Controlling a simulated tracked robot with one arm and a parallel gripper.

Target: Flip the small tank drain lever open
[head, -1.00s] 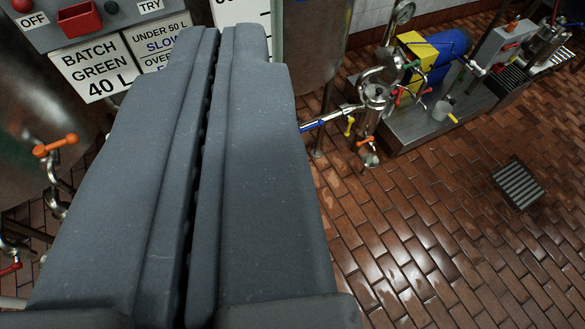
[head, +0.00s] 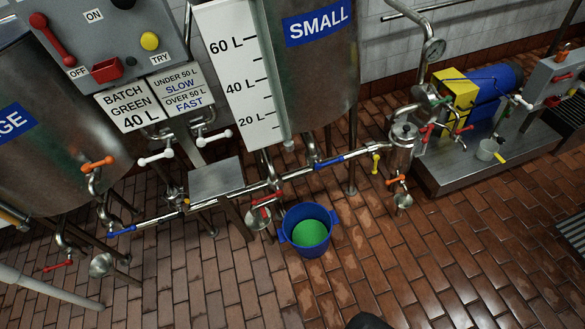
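The small tank (head: 318,90) is a steel vessel with a blue SMALL label and a white litre scale on its left. Below it a red lever (head: 266,198) sits on a pipe above a small metal cup (head: 259,219); it looks like the drain lever. It slants up to the right; whether the valve is open or shut I cannot tell. A blue lever (head: 329,162) lies along the pipe to its right. A blue bucket (head: 306,231) with green contents stands on the floor right of the cup. My gripper is not in view.
A metal stand (head: 215,179) is left of the red lever. The large tank (head: 40,135), with orange and white levers nearby, is at left. A control panel (head: 103,42) hangs above. A pump platform (head: 480,165) is at right. The brick floor in front is mostly clear.

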